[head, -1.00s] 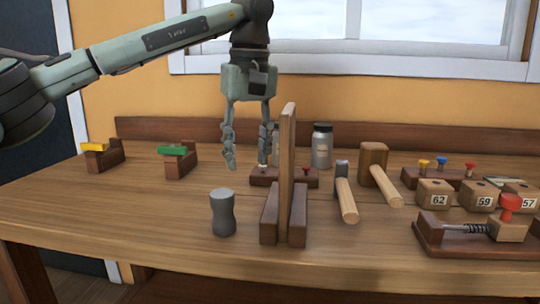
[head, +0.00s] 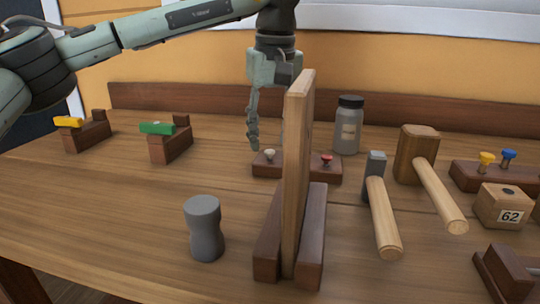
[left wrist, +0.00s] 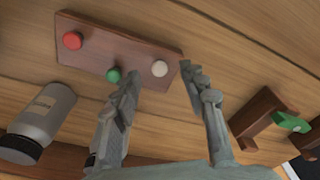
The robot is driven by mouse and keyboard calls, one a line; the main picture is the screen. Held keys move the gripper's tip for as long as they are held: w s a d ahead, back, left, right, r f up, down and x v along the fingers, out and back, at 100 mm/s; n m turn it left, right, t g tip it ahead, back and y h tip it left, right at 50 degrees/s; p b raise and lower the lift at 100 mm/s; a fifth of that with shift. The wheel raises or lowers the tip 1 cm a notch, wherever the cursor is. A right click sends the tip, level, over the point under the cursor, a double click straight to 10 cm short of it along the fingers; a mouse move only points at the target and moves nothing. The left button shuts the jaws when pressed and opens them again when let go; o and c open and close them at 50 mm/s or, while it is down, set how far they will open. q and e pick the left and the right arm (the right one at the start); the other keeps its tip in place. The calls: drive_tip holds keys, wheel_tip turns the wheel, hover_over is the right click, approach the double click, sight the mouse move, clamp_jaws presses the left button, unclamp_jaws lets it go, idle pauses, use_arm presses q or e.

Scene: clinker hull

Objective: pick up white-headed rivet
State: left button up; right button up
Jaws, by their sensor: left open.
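The white-headed rivet (head: 269,154) stands in a dark brown block (head: 300,172) behind the upright board. In the left wrist view the white-headed rivet (left wrist: 159,68) sits at one end of the block (left wrist: 120,46). My left gripper (head: 268,142) is open and points down at the white-headed rivet. In the left wrist view its fingertips (left wrist: 160,74) appear on either side of the white head, with nothing held. One finger is partly hidden by the board in the head view. My right gripper is in no view.
A red-headed rivet (head: 327,159) and a green-headed rivet (left wrist: 113,75) share the block. The upright board (head: 297,170) stands in front. A grey jar (head: 348,128) is behind; mallets (head: 416,155) lie right. Bare tabletop (head: 110,200) spreads left.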

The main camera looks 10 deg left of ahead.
use_arm(q)
drive_tip(key=shift+w+a+f, duration=0.1)
drive_tip(key=shift+w+f, duration=0.05)
drive_tip(key=shift+f, duration=1.05)
clamp_jaws()
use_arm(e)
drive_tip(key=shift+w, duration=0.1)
use_arm(q)
drive_tip(key=shift+r, duration=0.1)
